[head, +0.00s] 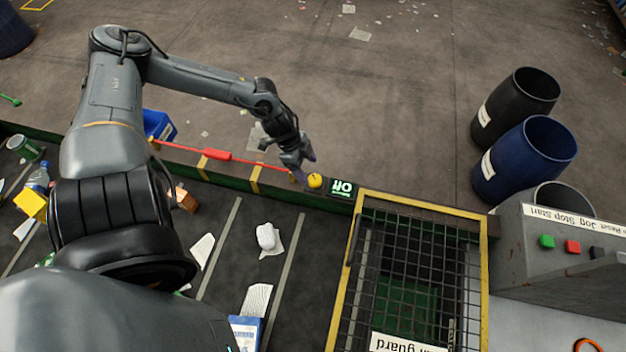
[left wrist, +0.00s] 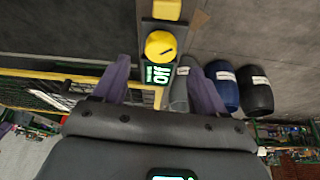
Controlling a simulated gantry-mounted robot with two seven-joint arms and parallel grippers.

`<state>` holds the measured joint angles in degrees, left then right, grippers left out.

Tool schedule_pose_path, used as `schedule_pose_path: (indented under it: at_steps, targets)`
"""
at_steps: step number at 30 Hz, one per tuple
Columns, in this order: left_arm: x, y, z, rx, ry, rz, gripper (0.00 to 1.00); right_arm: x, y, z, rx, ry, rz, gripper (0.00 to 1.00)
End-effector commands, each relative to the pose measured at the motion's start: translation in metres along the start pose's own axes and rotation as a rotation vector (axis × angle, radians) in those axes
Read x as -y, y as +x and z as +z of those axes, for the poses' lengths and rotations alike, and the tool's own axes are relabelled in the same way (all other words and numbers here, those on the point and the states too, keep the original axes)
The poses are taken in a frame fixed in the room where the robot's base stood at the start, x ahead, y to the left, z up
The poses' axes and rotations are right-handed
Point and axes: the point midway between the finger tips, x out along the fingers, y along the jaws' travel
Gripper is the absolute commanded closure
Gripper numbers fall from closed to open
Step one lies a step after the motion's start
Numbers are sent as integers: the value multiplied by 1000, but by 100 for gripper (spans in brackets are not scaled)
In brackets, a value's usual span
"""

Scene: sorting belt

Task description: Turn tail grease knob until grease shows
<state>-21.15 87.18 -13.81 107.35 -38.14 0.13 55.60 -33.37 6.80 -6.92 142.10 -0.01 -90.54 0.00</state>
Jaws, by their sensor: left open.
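A round yellow knob (head: 315,181) with a dark line across its face is mounted on the belt's far side rail, left of the mesh guard. It also shows in the left wrist view (left wrist: 160,47). Beside it is a small dark display (head: 342,188) with bright "Off" lettering. No grease shows in either view. My left gripper (head: 303,166) is open, just above and left of the knob in the head view. In the left wrist view its two purple fingers stand apart, one on each side of the knob and display, with nothing between them clearly held. My right gripper is not in view.
A red pull cord with a red handle (head: 217,155) runs along the rail. The yellow-framed mesh guard (head: 357,232) is right of the knob. Litter lies on the belt (head: 215,280). A blue barrel (head: 520,165) and a button console (head: 520,240) stand at right.

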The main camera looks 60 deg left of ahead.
Motion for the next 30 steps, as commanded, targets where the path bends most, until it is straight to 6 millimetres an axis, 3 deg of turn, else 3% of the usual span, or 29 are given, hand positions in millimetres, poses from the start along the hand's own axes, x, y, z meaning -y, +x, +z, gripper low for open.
schedule_pose_path:
  at_steps: [1,12,26,30]
  targets:
    - [1,13,0,-6,-3,-2,28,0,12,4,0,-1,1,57]
    - [1,49,0,-3,-2,-2,28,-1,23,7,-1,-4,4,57]
    - [0,57,-1,0,1,0,28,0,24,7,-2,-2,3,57]
    - [0,57,-1,0,1,0,45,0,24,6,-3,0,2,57]
